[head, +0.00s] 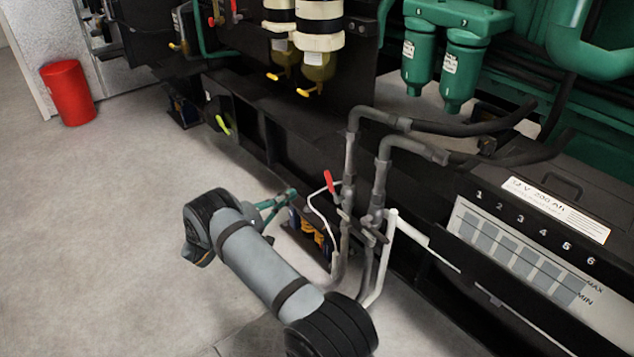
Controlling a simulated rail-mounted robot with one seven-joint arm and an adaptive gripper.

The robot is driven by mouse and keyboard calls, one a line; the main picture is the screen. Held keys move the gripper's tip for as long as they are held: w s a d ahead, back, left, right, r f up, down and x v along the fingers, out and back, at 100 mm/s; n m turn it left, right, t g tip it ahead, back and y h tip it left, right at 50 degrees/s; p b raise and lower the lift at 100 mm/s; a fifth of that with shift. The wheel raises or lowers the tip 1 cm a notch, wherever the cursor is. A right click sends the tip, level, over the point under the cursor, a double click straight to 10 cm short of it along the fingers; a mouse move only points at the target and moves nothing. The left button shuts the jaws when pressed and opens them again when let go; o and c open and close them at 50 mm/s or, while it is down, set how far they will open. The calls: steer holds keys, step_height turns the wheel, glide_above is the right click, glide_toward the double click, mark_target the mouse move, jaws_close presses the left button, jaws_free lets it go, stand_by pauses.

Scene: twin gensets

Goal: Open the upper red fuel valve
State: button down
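A red lever handle (330,181) stands near upright beside the grey vertical pipes (349,160) in the middle of the head view. A thin white pipe curves just beside it. Two smaller red handles, one of them at the top left (212,20), show at the upper edge of the view. I cannot tell from this view which red handle is the upper fuel valve. My grey and black arm crosses the lower middle, left of and below the central red lever. My gripper cannot be made out; the arm's far end is hidden or out of view.
Filters with yellow levers (305,92) hang at the top. Green filter bowls (462,70) are at the upper right. A battery (530,250) stands at the right. A teal part (275,203) lies behind my arm. A red bin (67,92) stands far left; floor (110,220) is clear.

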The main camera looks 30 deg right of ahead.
mark_target(332, 186)
steer(key=d+r+m+b, duration=0.1)
steer(key=d+b, duration=0.2)
steer(key=d, duration=0.6)
steer(key=shift+d+m, duration=0.2)
steer(key=shift+m, duration=0.1)
stand_by(0.4)
